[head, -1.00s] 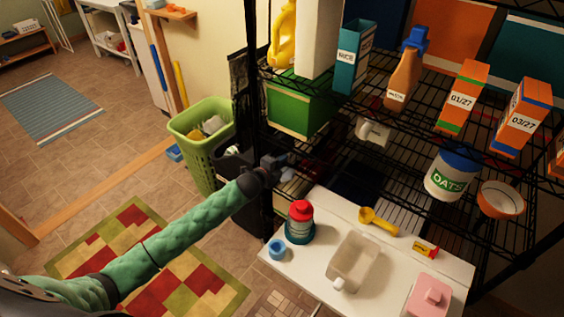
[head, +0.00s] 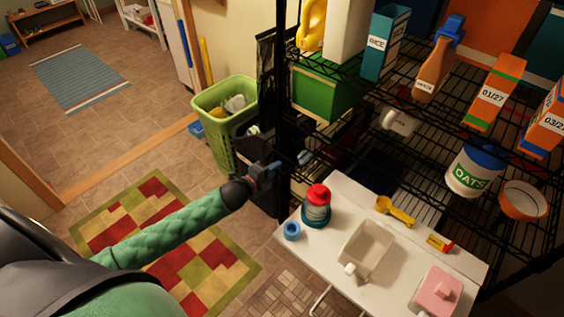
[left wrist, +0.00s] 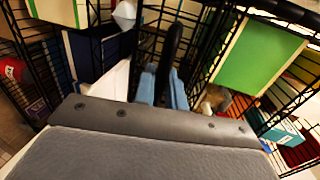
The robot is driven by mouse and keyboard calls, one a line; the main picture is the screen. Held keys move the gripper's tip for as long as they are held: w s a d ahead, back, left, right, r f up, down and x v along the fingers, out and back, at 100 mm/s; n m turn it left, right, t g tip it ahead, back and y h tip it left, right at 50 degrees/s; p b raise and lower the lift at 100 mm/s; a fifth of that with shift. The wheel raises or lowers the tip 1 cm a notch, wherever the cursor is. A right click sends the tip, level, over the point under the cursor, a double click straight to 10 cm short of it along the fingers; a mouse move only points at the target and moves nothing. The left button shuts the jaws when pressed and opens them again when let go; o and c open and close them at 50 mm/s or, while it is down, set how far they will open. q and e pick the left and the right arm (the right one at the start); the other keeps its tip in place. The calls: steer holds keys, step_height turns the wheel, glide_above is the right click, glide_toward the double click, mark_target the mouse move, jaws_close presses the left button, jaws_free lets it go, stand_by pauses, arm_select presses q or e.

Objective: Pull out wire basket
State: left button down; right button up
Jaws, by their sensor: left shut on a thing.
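My left gripper (head: 288,163) is at the front left post of the black wire rack in the head view. In the left wrist view its blue fingers (left wrist: 162,90) are shut on an upright dark bar (left wrist: 172,45). Black wire mesh (left wrist: 190,18) stands right behind the bar. It looks like the wire basket's front, but I cannot tell it for sure from the rack's own wires. In the head view the basket is not clear, as the rack post and gripper cover that spot. My right gripper is not in view.
The floor over the checkered rug (head: 165,235) is clear.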

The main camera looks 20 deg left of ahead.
arm_select(q)
steer(key=shift+s+a, duration=0.2)
steer(key=shift+s, duration=0.4)
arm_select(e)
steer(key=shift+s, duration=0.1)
arm_select(q)
steer(key=c, duration=1.6)
jaws_free()
steer(key=shift+o, duration=0.2)
